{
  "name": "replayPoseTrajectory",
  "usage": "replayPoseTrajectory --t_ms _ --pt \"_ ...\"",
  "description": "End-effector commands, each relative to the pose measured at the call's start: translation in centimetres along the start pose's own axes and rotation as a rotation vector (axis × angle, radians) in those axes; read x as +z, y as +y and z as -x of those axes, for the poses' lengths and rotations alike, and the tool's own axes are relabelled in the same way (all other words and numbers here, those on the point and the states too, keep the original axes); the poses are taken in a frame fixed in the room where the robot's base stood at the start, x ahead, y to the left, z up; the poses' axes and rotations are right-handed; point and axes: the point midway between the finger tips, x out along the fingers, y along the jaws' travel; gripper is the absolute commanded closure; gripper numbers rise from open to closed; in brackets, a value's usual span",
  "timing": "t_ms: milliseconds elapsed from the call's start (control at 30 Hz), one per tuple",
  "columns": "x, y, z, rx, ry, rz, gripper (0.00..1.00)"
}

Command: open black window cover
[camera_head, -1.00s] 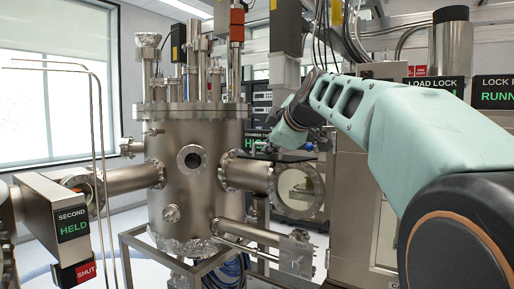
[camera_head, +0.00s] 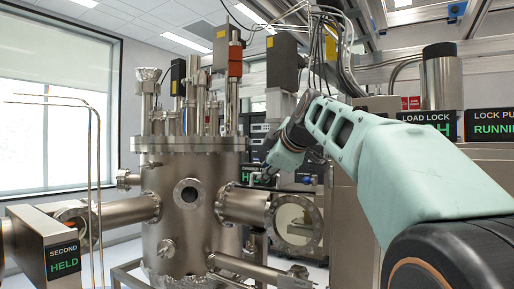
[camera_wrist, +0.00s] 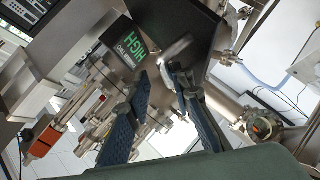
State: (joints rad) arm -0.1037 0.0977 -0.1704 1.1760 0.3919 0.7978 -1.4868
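A round flanged window (camera_head: 297,222) ends the side port on the right of the steel chamber (camera_head: 190,195) in the head view. Its pale glass shows through, with a small metal shape inside. I cannot make out a black cover for certain. My gripper (camera_wrist: 158,82) shows in the wrist view with its two blue-padded fingers apart and nothing clearly held. A grey metal piece (camera_wrist: 178,48) lies just beyond the fingertips. In the head view my forearm hides most of the gripper, which is above the window.
A black display reading HIGH (camera_wrist: 140,44) is close beyond the fingertips in the wrist view. A SECOND display reading HELD (camera_head: 63,258) stands at left. Load lock displays (camera_head: 428,122) are at right behind my arm. Pipes and ports crowd the chamber.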

Motion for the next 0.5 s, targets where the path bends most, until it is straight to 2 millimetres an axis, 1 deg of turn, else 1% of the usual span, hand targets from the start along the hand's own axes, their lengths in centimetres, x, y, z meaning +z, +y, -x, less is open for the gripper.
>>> replayPoseTrajectory --t_ms 33,167,200,400,467,500 --pt "-0.6 1.4 0.7 0.022 0.006 0.000 0.85" --pt "-1.3 3.0 1.6 0.028 0.006 0.000 0.85" --pt "-1.5 3.5 1.9 0.030 0.007 -0.001 0.83" --pt "-2.5 5.3 3.1 0.035 0.009 -0.002 0.64" --pt "-2.6 5.7 3.2 0.034 0.007 -0.002 0.85" --pt "-2.7 5.8 3.3 0.031 0.007 -0.002 0.85"
